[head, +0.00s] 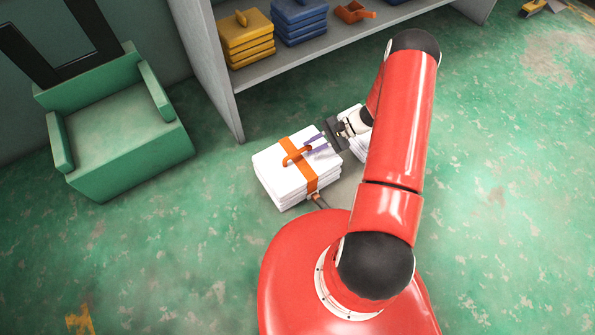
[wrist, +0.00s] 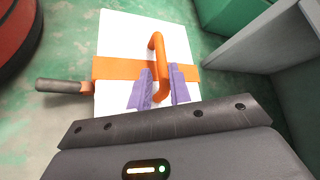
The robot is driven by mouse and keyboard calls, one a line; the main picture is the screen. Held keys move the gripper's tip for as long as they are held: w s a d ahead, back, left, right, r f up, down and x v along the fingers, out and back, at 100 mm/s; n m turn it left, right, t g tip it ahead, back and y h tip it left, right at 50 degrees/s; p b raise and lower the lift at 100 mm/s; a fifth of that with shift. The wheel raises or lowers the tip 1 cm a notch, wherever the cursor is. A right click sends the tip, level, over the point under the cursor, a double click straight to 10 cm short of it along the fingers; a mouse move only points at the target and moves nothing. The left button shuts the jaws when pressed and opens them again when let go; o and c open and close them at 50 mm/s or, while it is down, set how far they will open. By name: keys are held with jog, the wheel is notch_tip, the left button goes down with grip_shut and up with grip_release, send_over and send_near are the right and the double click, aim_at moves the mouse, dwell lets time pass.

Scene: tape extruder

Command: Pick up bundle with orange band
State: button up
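The white bundle with the orange band (head: 269,171) rests low near the floor, left of my arm in the head view. It fills the middle of the wrist view (wrist: 120,38). An orange loop handle (wrist: 157,46) stands on top of the band. My gripper (head: 313,144) is over the bundle's top. In the wrist view, its purple fingers (wrist: 160,84) are on either side of the handle, very near it. I cannot tell whether they touch it.
A second white stack (head: 352,112) is partly hidden behind my gripper and arm. A dark rod with an orange collar (wrist: 64,86) juts beside the bundle. A green armchair (head: 120,125) stands left, and a grey shelf (head: 285,62) with yellow and blue stacks stands behind.

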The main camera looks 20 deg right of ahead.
aim_at(301, 151)
jog(key=x, duration=0.6)
jog(key=shift+a+f, duration=0.1)
jog(key=shift+a, duration=0.15)
jog(key=shift+c, duration=0.3)
jog(key=shift+w, duration=0.1)
grip_shut()
jog(key=shift+d, duration=0.1)
dwell(0.7)
